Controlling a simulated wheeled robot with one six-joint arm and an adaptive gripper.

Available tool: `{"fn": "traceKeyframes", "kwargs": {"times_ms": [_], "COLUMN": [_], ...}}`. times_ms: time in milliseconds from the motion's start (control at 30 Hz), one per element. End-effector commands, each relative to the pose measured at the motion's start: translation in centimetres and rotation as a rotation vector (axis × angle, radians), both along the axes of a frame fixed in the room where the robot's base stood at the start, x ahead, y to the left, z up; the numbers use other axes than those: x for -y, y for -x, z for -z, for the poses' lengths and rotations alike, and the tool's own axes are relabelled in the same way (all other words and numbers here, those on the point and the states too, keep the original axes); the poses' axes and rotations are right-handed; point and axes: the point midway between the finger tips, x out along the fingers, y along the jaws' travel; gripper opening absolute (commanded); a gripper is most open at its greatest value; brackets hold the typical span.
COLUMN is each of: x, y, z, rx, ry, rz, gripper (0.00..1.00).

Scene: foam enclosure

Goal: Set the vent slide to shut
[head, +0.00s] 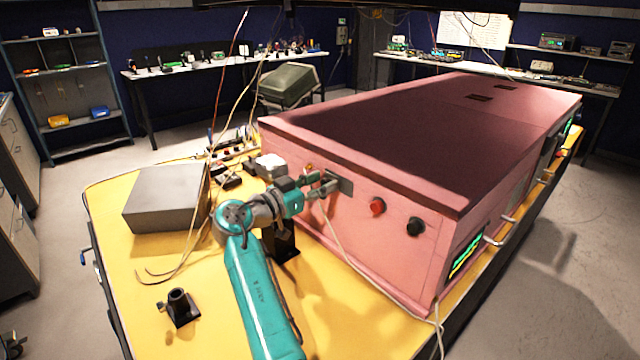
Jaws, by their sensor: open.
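The pink foam enclosure (380,238) stands on the yellow table. A small grey metal plate (346,186) on its near face, left of a red button, looks like the vent slide. My gripper (326,183) is at the left part of this plate, pointing right toward the face. Its fingers are apart. They hide the left part of the plate and any tab there, so I cannot tell the slide's position or whether the fingers touch it.
A red button (377,206) and a black knob (415,226) sit right of the plate. A grey box (167,198) and a small black post mount (179,307) stand on the yellow table (130,270). A loose cable hangs below my gripper.

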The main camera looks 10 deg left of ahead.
Motion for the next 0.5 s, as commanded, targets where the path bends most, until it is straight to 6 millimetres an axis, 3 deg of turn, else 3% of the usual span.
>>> {"fn": "traceKeyframes", "kwargs": {"times_ms": [267, 500], "x": [-1.0, -3.8], "y": [1.2, 4.8], "z": [0.0, 0.1], "rx": [-0.001, 0.000], "ry": [-0.001, 0.000], "rz": [-0.001, -0.003], "gripper": [0.50, 0.50]}}
